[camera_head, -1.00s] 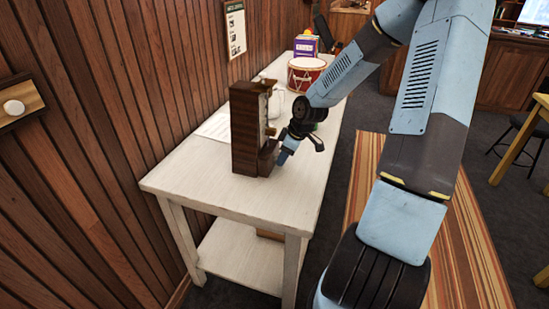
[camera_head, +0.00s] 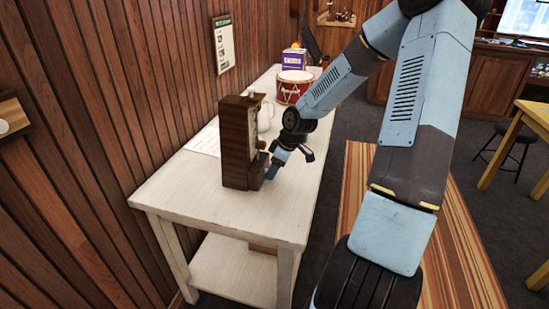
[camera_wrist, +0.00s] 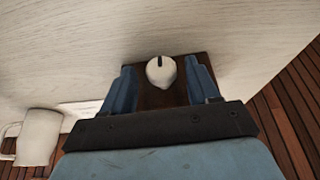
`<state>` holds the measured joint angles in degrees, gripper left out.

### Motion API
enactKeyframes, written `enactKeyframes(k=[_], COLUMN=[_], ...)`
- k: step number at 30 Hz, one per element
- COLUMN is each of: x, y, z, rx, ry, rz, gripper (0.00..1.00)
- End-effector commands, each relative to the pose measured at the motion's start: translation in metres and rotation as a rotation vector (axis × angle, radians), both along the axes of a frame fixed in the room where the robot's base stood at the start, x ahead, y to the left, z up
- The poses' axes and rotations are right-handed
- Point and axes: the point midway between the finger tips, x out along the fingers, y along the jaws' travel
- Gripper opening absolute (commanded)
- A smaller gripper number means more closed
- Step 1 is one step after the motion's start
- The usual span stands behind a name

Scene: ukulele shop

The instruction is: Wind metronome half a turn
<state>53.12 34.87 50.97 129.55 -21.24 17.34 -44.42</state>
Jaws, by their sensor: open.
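The metronome (camera_head: 235,142) is a tall dark wooden case standing upright on the near part of the white table. In the wrist view part of its brown wood (camera_wrist: 160,97) shows, with a pale knob (camera_wrist: 161,72) that carries a dark mark at its top. My gripper (camera_head: 275,167) is at the metronome's right side, low down. In the wrist view my gripper (camera_wrist: 161,90) is open, one blue finger on each side of the knob with a gap on both sides. Most of the metronome's front is turned away in the head view.
The white table (camera_head: 200,205) has bare top in front of the metronome. A white mug (camera_wrist: 38,138) stands near it, and a red drum (camera_head: 293,87) and a purple box (camera_head: 294,60) stand farther back. The plank wall (camera_head: 90,120) runs close along the left.

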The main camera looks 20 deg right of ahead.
Motion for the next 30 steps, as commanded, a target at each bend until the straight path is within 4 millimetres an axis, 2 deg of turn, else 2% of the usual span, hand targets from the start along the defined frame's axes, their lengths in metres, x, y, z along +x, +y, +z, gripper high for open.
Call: enactKeyframes(k=[30], x=[-0.023], y=[-0.037], z=[0.104], rx=[-0.001], ry=[-0.002], rz=[-0.004], gripper=[0.6])
